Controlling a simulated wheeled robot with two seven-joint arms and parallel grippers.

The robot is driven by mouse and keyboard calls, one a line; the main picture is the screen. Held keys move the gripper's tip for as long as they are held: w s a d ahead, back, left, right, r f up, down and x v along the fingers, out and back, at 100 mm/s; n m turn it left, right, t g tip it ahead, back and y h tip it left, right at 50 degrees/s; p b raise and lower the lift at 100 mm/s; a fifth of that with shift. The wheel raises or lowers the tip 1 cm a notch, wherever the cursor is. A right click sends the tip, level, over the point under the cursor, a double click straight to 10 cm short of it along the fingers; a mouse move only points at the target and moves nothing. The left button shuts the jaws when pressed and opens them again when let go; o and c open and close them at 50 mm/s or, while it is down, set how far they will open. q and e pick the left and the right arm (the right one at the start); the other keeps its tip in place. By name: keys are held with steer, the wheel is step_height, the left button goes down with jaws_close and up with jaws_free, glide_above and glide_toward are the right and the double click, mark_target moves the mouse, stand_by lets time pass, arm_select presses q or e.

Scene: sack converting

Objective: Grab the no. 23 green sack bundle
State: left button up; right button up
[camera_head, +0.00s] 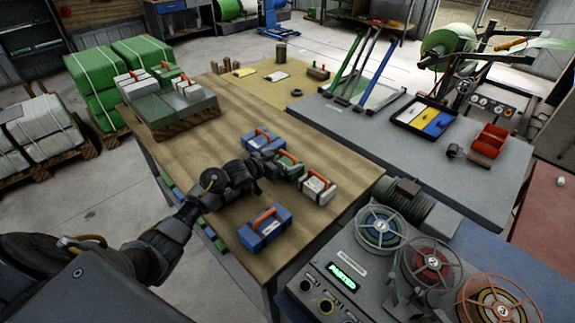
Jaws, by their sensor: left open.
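A small green sack bundle (291,161) with an orange handle lies on the wooden table, between a blue bundle (262,141) and a white bundle (318,188). My left gripper (273,172) is open right beside the green bundle, at its left end, and hides part of it. I cannot tell whether they touch. Another green bundle (166,72) sits among white ones on the grey stack at the table's far left. The numbers on the bundles are too small to read. My right gripper is out of view.
Another blue bundle (265,229) lies in front of my left gripper. White bundles (187,88) stand on the pallet stack. A machine with reels (380,225) borders the table's right side. Bare wood (215,150) lies left of the bundles.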

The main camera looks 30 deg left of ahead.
arm_select(q)
steer(key=c, duration=1.1)
